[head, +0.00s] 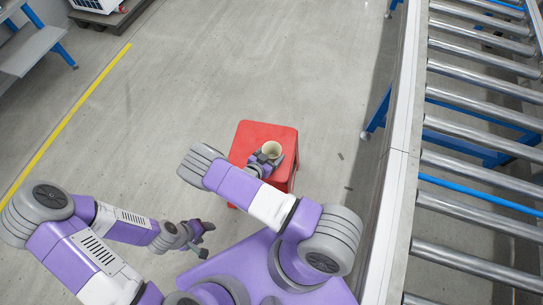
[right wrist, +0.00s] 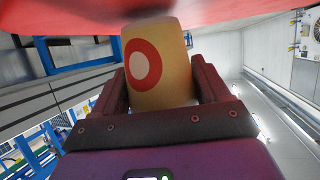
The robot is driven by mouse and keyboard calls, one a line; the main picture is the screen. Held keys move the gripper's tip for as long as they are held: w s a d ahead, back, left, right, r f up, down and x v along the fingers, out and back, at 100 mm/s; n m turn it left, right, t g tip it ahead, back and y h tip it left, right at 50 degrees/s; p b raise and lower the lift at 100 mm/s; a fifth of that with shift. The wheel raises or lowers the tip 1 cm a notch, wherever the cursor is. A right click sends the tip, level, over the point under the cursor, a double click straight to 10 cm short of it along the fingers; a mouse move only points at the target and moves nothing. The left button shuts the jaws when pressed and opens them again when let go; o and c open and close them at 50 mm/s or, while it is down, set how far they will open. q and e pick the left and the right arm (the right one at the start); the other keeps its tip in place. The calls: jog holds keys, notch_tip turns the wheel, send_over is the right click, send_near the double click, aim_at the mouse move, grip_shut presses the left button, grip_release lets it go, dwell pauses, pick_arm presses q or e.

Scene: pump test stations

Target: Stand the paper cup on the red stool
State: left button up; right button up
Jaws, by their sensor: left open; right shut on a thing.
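The paper cup (head: 271,149) is cream with a red ring mark, which shows in the right wrist view (right wrist: 158,68). My right gripper (head: 269,157) is shut on the cup, with one finger on each side. In the head view the cup is over the seat of the red stool (head: 255,133), its open top facing up. A blurred red surface close to the cup's end shows in the right wrist view; I cannot tell whether they touch. My left gripper (head: 203,227) is open and empty, left of the stool and apart from it.
A roller conveyor (head: 470,190) with a pale side rail (head: 398,160) runs along the right. A yellow line (head: 75,108) marks the floor at the left. A grey-and-blue bench (head: 30,48) stands at the upper left. The floor behind the stool is clear.

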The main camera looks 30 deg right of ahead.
jog(key=shift+f, duration=0.35)
jog(key=shift+f, duration=0.1)
jog(key=o, duration=1)
